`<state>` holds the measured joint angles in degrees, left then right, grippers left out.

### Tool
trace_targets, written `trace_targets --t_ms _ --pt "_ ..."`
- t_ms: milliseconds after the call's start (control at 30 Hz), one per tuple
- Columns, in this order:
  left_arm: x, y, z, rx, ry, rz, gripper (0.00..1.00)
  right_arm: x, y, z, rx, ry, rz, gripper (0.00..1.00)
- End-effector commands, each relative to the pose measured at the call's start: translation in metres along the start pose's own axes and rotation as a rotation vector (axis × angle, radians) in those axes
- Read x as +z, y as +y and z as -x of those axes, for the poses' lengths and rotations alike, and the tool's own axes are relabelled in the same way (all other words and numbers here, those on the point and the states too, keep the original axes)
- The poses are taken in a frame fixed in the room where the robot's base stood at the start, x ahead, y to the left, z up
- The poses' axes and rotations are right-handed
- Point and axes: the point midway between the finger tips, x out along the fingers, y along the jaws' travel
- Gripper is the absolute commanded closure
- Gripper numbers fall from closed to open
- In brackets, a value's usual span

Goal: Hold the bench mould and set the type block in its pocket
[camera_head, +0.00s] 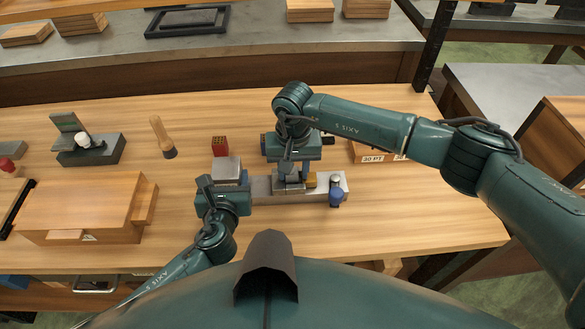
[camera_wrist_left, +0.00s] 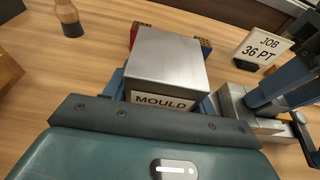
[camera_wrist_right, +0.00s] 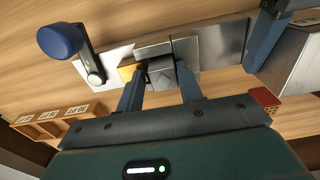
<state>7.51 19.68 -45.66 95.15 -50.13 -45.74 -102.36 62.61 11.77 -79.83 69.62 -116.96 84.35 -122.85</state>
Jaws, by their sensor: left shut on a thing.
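The bench mould is a long grey metal body (camera_head: 262,188) with a silver block labelled MOULD (camera_wrist_left: 166,62) at its left end. My left gripper (camera_wrist_left: 170,45) is shut on that block, one blue finger on each side. A small grey type block (camera_wrist_right: 161,72) shows in the right wrist view, at the pocket between raised metal walls (camera_wrist_right: 185,50). My right gripper (camera_wrist_right: 161,80) points down over it, fingers on either side with narrow gaps; in the head view it is above the mould's middle (camera_head: 291,176). I cannot tell whether the block is fully seated.
A lever with a blue knob (camera_wrist_right: 60,40) stands at the mould's right end. A red block (camera_head: 220,146) stands behind the mould. A wooden-handled tool (camera_head: 162,137) and a wooden case (camera_head: 80,205) are to the left. Labelled trays (camera_head: 372,153) lie behind right.

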Motion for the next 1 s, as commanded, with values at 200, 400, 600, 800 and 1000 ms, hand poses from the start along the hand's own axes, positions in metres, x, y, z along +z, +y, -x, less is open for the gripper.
trace_targets --t_ms 200,400,600,800,1000 --pt "0.002 -0.008 0.001 -0.019 -0.01 0.002 0.67 0.006 -0.001 -0.016 0.003 -0.006 -0.003 0.47" --pt "0.002 -0.008 0.002 -0.019 -0.009 0.002 0.67 0.005 -0.001 0.001 0.0 -0.004 -0.002 0.47" --pt "0.0 -0.005 0.001 -0.013 -0.003 0.004 0.67 0.004 -0.001 0.049 -0.002 0.004 0.0 0.47" --pt "-0.002 -0.003 0.001 -0.006 0.002 0.004 0.67 0.004 0.0 0.093 -0.003 0.008 -0.001 0.47" --pt "-0.003 -0.001 0.001 -0.002 0.005 0.003 0.67 0.005 0.001 0.117 -0.001 0.008 -0.002 0.47"
